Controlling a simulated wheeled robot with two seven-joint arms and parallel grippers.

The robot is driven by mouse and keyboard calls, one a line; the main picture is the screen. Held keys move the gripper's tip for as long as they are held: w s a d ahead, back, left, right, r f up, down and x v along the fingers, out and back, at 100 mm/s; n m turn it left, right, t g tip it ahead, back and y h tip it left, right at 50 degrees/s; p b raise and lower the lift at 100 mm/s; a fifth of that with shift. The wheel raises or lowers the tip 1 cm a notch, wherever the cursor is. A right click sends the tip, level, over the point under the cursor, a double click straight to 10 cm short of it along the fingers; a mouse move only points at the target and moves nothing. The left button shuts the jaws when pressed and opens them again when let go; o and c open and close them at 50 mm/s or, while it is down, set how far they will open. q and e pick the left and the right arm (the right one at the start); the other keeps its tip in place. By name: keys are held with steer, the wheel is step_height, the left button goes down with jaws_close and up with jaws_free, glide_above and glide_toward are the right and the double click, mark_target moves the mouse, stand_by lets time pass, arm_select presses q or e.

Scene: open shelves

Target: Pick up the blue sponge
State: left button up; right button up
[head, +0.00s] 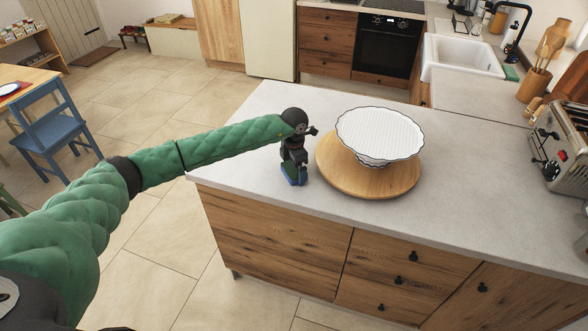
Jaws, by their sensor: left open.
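The blue sponge (289,181) lies on the grey countertop near the left front edge of the island, left of the round wooden board. It is small, and most of it is hidden behind my left gripper. My left gripper (295,176) points down right at the sponge, with its jaws open. I cannot tell whether the fingers touch the sponge. My right gripper is not in view.
A white fluted dish (380,134) stands on a round wooden board (368,181), close to the right of my gripper. A metal toaster (560,150) is at the far right. The countertop (480,200) between board and toaster is clear. A blue chair (50,125) stands left.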

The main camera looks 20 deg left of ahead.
arm_select(q)
steer(key=c, duration=0.8)
